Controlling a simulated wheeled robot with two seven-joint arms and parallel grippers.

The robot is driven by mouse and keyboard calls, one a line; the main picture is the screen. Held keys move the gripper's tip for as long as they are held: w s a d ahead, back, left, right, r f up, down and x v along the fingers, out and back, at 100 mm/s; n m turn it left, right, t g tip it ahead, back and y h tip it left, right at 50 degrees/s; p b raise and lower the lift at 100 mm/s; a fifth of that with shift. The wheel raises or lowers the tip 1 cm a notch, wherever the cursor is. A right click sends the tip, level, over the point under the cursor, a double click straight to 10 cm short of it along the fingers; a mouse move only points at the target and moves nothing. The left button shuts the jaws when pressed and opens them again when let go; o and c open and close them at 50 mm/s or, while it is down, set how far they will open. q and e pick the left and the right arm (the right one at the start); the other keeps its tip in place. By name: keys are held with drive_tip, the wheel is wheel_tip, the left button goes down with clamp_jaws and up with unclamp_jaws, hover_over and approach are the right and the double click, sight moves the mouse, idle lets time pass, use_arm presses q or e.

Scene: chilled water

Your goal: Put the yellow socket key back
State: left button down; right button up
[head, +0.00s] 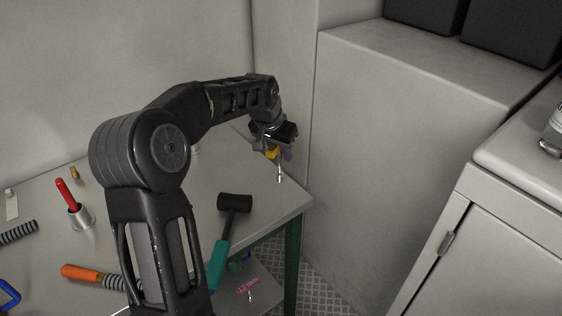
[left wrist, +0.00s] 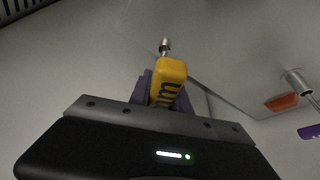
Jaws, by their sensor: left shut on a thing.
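The yellow socket key (head: 272,153) is in my left gripper (head: 276,148), above the right back end of the grey workbench (head: 165,215). Its metal socket end points down in the head view. In the left wrist view the yellow handle (left wrist: 167,80) sits between the purple fingers (left wrist: 146,88), with its metal shaft reaching away from the gripper. The socket end appears clear of any surface, though the exact gap is hard to tell. My right gripper is not in view.
A black-headed mallet with a teal handle (head: 218,262) lies near the bench's right edge. A red-handled tool (head: 66,193) stands in a metal cup (head: 82,219). An orange-handled tool (head: 82,272) lies in front. A wall and pale cabinet (head: 400,150) stand to the right.

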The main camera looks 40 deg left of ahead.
sight(281, 172)
use_arm(q)
drive_tip(key=shift+f, duration=1.7)
drive_tip(key=shift+f, duration=0.1)
drive_tip(key=c, duration=1.2)
unclamp_jaws()
drive_tip(key=b+v, duration=0.1)
drive_tip(key=v, duration=1.1)
